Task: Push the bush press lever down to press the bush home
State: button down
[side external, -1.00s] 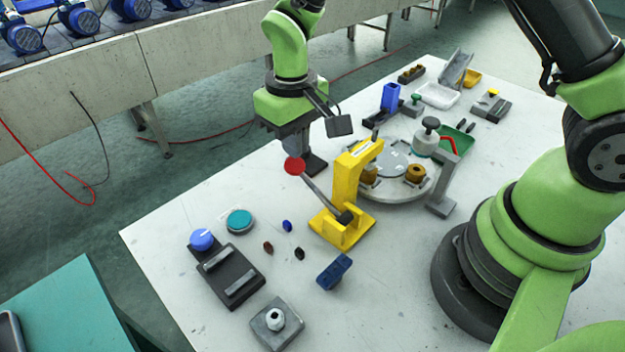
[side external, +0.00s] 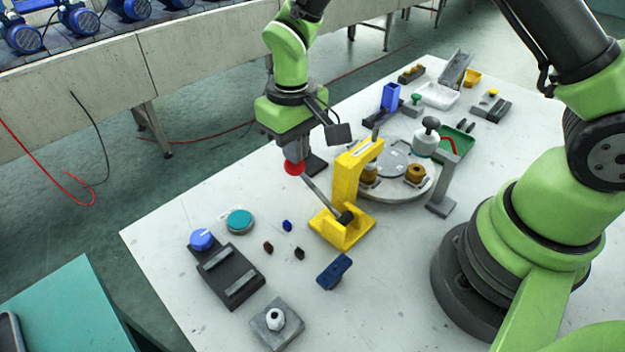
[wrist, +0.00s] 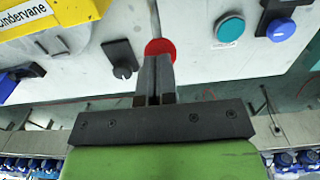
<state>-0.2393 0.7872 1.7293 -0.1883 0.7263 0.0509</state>
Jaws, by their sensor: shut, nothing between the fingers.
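The yellow bush press (side external: 346,190) stands mid-table, and its labelled body shows at top left of the wrist view (wrist: 50,18). Its grey lever (side external: 322,193) slopes up and left from a dark pivot to a red ball knob (side external: 294,169). The knob also shows in the wrist view (wrist: 160,47). My gripper (side external: 295,158) is shut and empty. Its fingertips (wrist: 157,57) are right at the knob, overlapping its upper part in the side view; contact is not certain. A brass-coloured bush (side external: 369,174) sits at the press head, partly hidden by the frame.
A round turntable (side external: 395,191) with another brass bush (side external: 415,173) lies right of the press. A dark block (side external: 316,164) stands close behind the knob. A teal disc (side external: 240,221), a blue knob (side external: 202,239) and small loose parts lie in front.

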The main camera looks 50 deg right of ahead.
jog(key=shift+f, duration=0.95)
jog(key=shift+w+f, duration=0.2)
jog(key=shift+f, duration=0.3)
dwell(0.5)
jog(key=shift+w+f, duration=0.1)
jog(key=shift+f, duration=0.2)
dwell(0.5)
